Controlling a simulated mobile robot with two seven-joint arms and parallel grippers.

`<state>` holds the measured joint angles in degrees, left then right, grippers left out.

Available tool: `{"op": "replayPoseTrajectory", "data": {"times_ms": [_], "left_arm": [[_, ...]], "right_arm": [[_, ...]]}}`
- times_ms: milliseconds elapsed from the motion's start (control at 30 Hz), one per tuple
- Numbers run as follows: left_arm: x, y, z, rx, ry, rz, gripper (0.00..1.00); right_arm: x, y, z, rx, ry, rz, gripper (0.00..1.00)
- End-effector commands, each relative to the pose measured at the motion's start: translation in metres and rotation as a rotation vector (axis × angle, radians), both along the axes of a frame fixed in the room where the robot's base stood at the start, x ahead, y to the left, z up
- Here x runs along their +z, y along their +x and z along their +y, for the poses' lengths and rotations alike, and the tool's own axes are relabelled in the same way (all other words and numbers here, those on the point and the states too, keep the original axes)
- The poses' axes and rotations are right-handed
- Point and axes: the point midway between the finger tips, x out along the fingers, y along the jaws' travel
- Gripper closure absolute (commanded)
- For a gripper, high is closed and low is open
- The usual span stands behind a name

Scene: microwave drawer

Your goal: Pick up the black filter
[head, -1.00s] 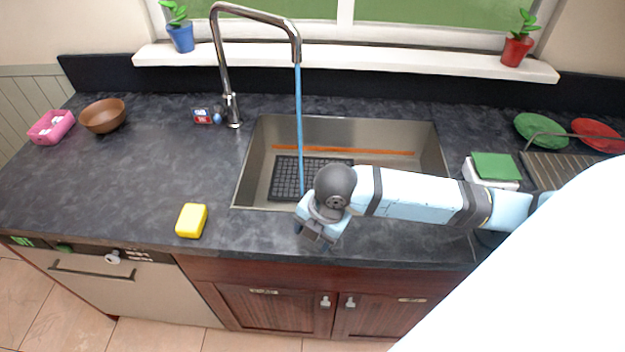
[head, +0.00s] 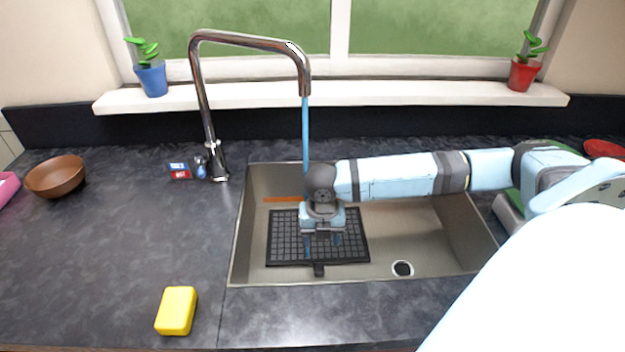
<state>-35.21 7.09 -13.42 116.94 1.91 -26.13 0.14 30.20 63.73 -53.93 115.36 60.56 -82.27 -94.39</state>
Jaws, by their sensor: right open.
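The black filter (head: 285,246) is a flat, dark grid panel with a small tab at its front edge. It lies in the left part of the metal sink (head: 440,235). My right gripper (head: 322,240) points down over the middle of the filter, its jaws open. The hand and wrist hide part of the filter, and I cannot tell whether the fingertips touch it. My left gripper does not show.
A blue stream of water (head: 306,130) runs from the tall faucet (head: 205,110) behind my right wrist. A yellow sponge (head: 177,310) lies on the counter at the front left. A brown bowl (head: 56,177) stands further left. The sink's right half is clear around the drain (head: 402,268).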

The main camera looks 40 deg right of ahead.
Motion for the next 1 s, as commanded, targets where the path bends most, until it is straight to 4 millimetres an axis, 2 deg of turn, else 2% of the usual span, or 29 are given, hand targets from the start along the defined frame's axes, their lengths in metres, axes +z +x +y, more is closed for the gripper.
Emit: {"op": "replayPoseTrajectory", "data": {"times_ms": [100, 233, 567, 833, 1000], "left_arm": [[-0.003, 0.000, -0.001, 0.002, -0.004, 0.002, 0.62], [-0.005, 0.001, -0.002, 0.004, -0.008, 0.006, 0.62], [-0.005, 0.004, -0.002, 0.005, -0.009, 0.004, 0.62], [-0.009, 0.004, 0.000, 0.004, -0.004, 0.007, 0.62], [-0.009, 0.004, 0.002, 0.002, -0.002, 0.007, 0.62]], "right_arm": [[-0.027, -0.001, 0.000, -0.002, 0.000, 0.003, 0.40], [-0.049, 0.000, 0.000, -0.002, 0.001, 0.002, 0.40], [-0.071, 0.000, 0.002, 0.000, 0.001, 0.001, 0.40], [-0.110, 0.000, 0.005, -0.001, 0.000, 0.001, 0.40], [-0.114, 0.001, 0.004, 0.000, -0.001, -0.001, 0.40]]}}
